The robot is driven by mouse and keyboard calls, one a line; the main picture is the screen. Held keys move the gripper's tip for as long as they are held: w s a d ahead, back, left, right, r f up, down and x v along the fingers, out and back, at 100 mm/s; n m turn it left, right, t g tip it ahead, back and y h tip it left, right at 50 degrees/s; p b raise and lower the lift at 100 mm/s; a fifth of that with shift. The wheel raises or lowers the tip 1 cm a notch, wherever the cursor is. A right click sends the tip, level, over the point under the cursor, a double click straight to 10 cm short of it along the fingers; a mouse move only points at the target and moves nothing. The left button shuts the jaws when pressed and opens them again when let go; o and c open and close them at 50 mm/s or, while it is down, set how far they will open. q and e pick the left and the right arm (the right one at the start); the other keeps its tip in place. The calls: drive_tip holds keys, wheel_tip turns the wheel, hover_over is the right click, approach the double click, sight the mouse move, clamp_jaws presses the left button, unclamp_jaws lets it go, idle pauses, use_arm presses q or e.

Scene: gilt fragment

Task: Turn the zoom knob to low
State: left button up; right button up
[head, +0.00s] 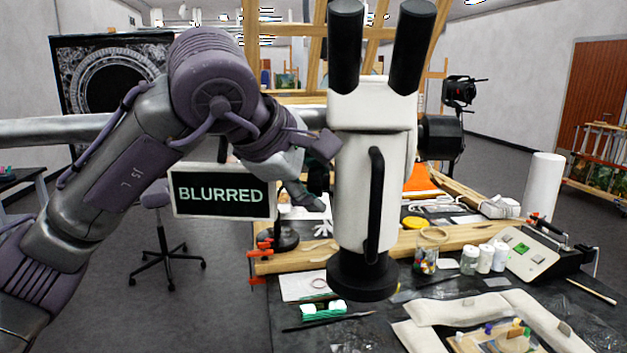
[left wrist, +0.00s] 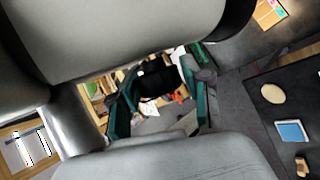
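The microscope (head: 350,190) has a white body with two black eyepieces, a black handle bar and a round black base. A black knob (head: 440,137) sticks out on its right side. My left gripper (head: 318,165) is at the left side of the body, partly hidden behind it. In the left wrist view its teal fingers (left wrist: 160,95) stand apart with a black part (left wrist: 158,83) between them, possibly a knob; I cannot tell whether they touch it. The zoom setting cannot be read. My right gripper is out of view.
A sign reading BLURRED (head: 221,191) is left of the microscope, below my left arm. The workbench (head: 400,330) holds jars (head: 485,259), a control box (head: 530,250), a white roll (head: 543,185) and wooden beams. A stool (head: 160,230) stands left on open floor.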

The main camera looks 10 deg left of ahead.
use_arm(q)
drive_tip(key=shift+o, duration=0.8)
drive_tip(key=shift+s+r, duration=0.1)
drive_tip(key=shift+r, duration=0.1)
drive_tip(key=v, duration=1.1)
drive_tip(key=shift+s+a, duration=0.25)
drive_tip(key=shift+d, duration=0.1)
